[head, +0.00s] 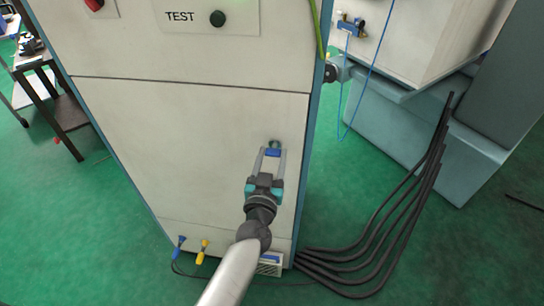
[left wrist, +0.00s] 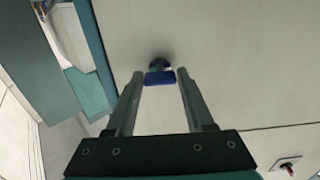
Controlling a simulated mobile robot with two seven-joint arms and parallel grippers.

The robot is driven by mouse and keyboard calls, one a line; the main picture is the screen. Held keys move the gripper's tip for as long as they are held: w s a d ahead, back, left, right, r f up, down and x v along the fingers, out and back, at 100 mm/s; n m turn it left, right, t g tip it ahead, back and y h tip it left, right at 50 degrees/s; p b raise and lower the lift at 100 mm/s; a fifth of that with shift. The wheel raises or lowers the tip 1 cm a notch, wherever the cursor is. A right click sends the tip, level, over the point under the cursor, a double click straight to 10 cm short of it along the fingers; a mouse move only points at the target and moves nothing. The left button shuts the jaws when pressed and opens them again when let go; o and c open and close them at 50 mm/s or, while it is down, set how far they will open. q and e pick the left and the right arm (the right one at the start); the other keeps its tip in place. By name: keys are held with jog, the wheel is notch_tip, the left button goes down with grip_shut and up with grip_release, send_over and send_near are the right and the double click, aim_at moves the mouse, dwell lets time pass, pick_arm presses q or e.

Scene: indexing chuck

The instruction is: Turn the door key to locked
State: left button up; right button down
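The door key, with a blue bow (head: 273,153), sits in a round lock (head: 275,144) low on the right side of the pale cabinet door (head: 180,140). In the left wrist view the blue key bow (left wrist: 159,78) lies crosswise between my fingertips, in front of the dark lock barrel (left wrist: 160,63). My left gripper (head: 272,159) reaches the key from below in the head view. Its fingers (left wrist: 160,82) stand apart, one on each side of the bow, with a narrow gap seeming to show at each side. My right gripper is not in view.
Blue and yellow plugs (head: 202,252) hang at the cabinet's foot. Black cables (head: 390,235) lie on the green floor at the right. A dark cart (head: 62,110) stands left.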

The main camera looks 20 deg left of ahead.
pick_arm(q)
grip_shut()
jog(key=shift+n, duration=0.3)
jog(key=n, duration=0.3)
jog(key=shift+n+p, duration=0.3)
jog(key=n, duration=0.9)
jog(key=n+b, duration=0.1)
jog(key=n, duration=0.3)
jog(key=shift+n, duration=0.3)
dwell(0.4)
